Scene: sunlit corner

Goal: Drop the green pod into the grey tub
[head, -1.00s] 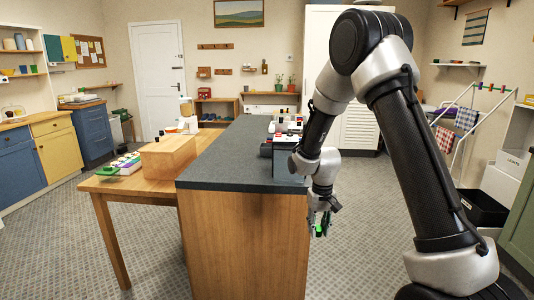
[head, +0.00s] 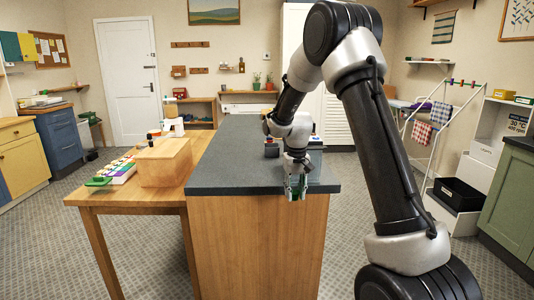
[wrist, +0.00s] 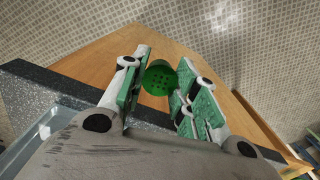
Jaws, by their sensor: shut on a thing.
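My gripper (head: 296,188) is at the near end of the dark counter (head: 240,165), in front of its wooden end panel in the head view. In the wrist view its fingers (wrist: 160,90) are shut on the green pod (wrist: 158,78), a round green piece with small holes. The pod cannot be made out clearly in the head view. A blue-grey rim and wall, apparently the grey tub (wrist: 38,138), shows at the lower left of the wrist view, beside the fingers.
A lower wooden table (head: 130,195) adjoins the counter on the left, with a wooden box (head: 165,163) and a tray of coloured pieces (head: 118,170). A black bin (head: 459,193) and drying rack (head: 435,135) stand at right. The counter's near left part is clear.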

